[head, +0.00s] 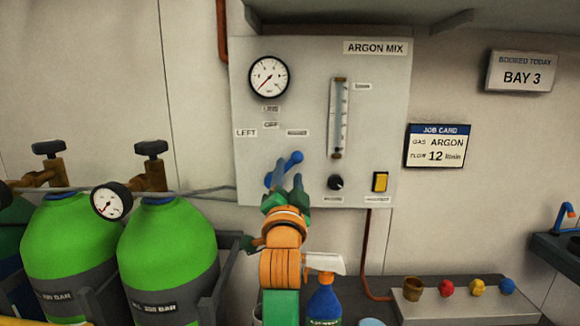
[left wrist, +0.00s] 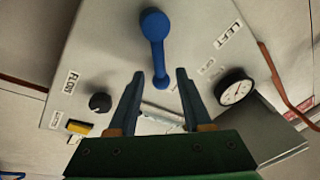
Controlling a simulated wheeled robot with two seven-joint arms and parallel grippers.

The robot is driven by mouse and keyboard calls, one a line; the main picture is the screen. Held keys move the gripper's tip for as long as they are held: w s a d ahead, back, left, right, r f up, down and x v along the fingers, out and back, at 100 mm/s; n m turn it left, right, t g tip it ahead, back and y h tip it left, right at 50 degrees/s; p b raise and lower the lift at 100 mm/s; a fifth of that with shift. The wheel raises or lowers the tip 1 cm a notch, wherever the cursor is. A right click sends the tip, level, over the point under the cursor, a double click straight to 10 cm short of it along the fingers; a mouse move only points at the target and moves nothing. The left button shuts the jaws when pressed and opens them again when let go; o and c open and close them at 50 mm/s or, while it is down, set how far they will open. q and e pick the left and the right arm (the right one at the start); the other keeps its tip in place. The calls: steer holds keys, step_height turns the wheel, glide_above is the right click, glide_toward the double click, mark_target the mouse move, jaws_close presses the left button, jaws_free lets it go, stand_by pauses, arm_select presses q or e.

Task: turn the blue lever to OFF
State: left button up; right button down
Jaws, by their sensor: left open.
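The blue lever (head: 283,167) is on the grey gas panel (head: 375,120), below the labels LEFT and OFF (head: 271,125). In the head view it slants, with its round knob at the upper right; my gripper hides part of it. My left gripper (head: 286,190) is open just in front of the lever. In the left wrist view the lever (left wrist: 157,45) runs from its knob at the top down to between the fingertips of the open gripper (left wrist: 160,73). I cannot tell whether a finger touches it. My right gripper is not in view.
The panel also holds a pressure gauge (head: 269,77), a flow tube (head: 339,118), a black knob (head: 335,182) and a yellow switch (head: 380,182). Green cylinders (head: 168,250) stand at left. A spray bottle (head: 324,300) stands below, beside my left arm.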

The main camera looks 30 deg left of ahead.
arm_select(q)
steer(key=x, duration=0.3)
steer(key=shift+s, duration=0.1)
jaws_close()
stand_by(1.3)
